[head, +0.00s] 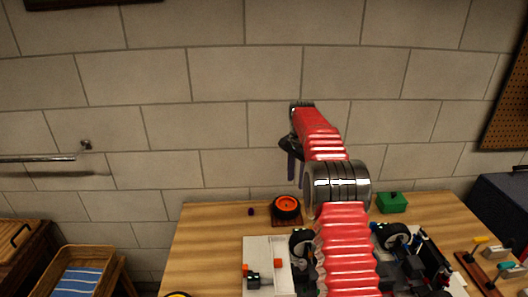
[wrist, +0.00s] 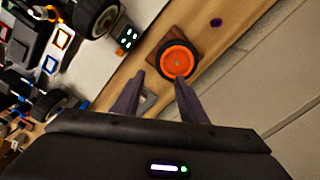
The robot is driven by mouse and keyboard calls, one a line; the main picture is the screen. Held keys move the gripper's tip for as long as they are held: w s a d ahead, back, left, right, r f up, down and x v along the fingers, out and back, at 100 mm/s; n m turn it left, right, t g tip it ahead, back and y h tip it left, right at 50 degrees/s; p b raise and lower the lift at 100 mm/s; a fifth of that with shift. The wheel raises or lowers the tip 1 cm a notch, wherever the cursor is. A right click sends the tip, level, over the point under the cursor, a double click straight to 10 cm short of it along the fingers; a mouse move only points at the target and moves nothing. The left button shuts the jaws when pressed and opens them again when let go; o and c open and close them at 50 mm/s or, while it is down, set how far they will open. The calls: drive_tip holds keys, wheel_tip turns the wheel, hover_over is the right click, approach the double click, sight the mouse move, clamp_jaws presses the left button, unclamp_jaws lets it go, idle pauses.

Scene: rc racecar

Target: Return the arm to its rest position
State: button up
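My red arm (head: 322,140) reaches up and forward over the table in the head view, in front of the block wall. My gripper (head: 295,175) hangs at its far end with the fingers pointing down. In the wrist view my gripper (wrist: 160,76) shows two dark fingers apart, with nothing between them. A black wheel with an orange hub (head: 286,207) sits on a brown base at the table's back edge, below the gripper in the head view. The wheel also shows beyond the fingertips in the wrist view (wrist: 178,60).
The wooden table (head: 205,240) carries a partly hidden car with black wheels (head: 395,236), a white panel (head: 262,255), a green box (head: 392,203) and a small purple piece (head: 251,211). A basket (head: 88,257) stands left of the table. The table's left part is mostly clear.

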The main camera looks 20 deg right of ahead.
drive_tip(key=s+a+f+n, duration=0.2)
drive_tip(key=s+f+n, duration=0.2)
drive_tip(key=n, duration=0.1)
drive_tip(key=s+a+r+n+t, duration=0.2)
drive_tip(key=s+a+r, duration=0.3)
drive_tip(key=s, duration=0.8)
drive_tip(key=s+a+r+n+t, duration=0.1)
drive_tip(key=s+a+r+n, duration=0.3)
drive_tip(key=s, duration=0.9)
drive_tip(key=s+a+r+n+t, duration=0.2)
drive_tip(key=s+a+r, duration=0.4)
drive_tip(key=s, duration=0.8)
drive_tip(key=shift+a+r+n+t, duration=0.3)
drive_tip(key=shift+a+r+n, duration=0.05)
drive_tip(key=shift+n, duration=0.05)
